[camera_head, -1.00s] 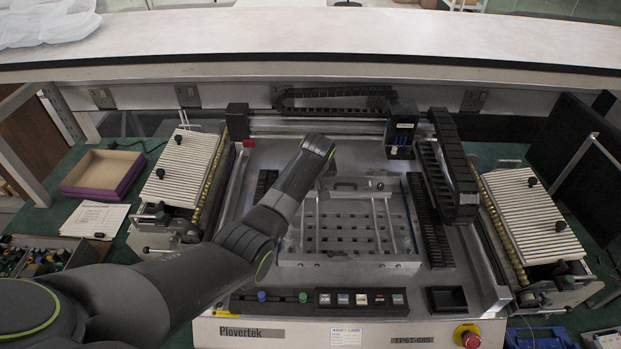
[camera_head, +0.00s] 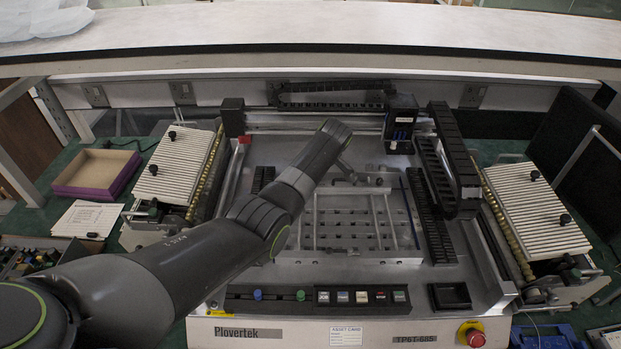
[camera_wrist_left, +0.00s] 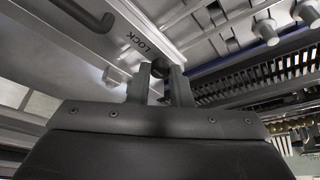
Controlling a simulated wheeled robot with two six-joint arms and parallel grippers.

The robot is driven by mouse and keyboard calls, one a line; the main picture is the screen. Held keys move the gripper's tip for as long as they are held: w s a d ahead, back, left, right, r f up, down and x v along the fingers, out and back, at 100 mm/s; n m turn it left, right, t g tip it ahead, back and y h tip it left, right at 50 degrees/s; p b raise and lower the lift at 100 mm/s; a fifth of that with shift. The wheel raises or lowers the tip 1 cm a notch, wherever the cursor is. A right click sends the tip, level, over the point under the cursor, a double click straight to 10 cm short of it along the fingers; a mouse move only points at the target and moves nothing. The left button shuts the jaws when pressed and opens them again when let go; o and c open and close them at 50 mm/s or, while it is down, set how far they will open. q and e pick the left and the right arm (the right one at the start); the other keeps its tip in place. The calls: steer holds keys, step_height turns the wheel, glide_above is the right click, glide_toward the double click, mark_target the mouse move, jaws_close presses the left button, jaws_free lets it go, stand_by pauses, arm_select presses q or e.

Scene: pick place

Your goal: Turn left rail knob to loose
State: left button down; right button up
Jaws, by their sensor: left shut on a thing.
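In the left wrist view, a small dark knob (camera_wrist_left: 158,67) sits between the two grey fingers of my left gripper (camera_wrist_left: 160,74), which is shut on it. The word LOCK is printed on the pale metal rail (camera_wrist_left: 143,43) just beyond the fingertips. In the head view, my left arm reaches over the back of the perforated metal fixture (camera_head: 345,240), and the end of the arm hides the held knob. The knob's turn angle cannot be told. My right gripper is in neither view.
A black cable chain (camera_head: 448,170) and a black carriage (camera_head: 400,125) stand right of and behind the fixture. Ribbed feeders (camera_head: 175,165) flank the machine. A button row (camera_head: 362,297) and a red stop button (camera_head: 471,335) are along its front.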

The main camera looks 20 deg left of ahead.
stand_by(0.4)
arm_select(q)
steer(key=c, duration=1.3)
jaws_free()
steer(key=shift+d+r, duration=0.3)
steer(key=shift+r, duration=0.35)
steer(key=v, duration=1.6)
steer(key=shift+s+r, duration=0.1)
